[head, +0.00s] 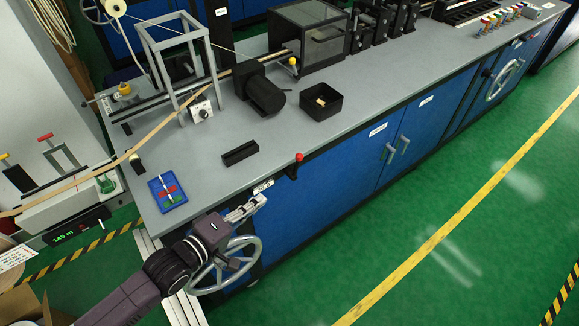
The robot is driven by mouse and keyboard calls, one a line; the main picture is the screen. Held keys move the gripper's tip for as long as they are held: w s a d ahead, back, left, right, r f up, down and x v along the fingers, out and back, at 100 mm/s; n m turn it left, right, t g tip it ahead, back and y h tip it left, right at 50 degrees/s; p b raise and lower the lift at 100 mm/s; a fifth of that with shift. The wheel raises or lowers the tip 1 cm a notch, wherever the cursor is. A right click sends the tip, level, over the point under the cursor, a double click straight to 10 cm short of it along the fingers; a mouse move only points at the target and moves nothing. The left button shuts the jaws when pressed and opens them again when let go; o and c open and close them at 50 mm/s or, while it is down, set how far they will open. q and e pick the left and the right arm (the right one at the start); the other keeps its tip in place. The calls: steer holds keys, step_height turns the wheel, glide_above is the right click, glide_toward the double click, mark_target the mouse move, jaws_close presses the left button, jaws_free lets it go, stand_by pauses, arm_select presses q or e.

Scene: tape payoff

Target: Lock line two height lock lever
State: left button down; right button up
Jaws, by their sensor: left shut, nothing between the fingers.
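A small lever with a red ball knob (299,157) stands at the front edge of the near bench, above a blue panel. I cannot tell from a label whether it is the line two height lock lever. A grey spoked handwheel (208,285) sits below the bench's near corner. My left gripper (260,200) is shut and empty, just off the front edge, above the handwheel and left of and below the red knob. It is apart from the knob. A small plate (263,186) with a number is just behind the fingertips. My right gripper is not in view.
The grey bench top (210,168) carries a blue board (167,190), a black block (240,153), a black tray (321,103) and a black motor (264,95). A second handwheel (505,78) is at the far right. The green floor in front is clear.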

mark_target(296, 164)
arm_select(q)
steer(key=shift+w+a+r+n+t+h, duration=0.15)
steer(key=shift+w+r+n+h, duration=0.05)
steer(key=shift+r+n, duration=0.2)
steer(key=shift+w+a+r+n+t+h, duration=0.2)
steer(key=shift+r+n, duration=0.1)
steer(key=shift+r, duration=0.15)
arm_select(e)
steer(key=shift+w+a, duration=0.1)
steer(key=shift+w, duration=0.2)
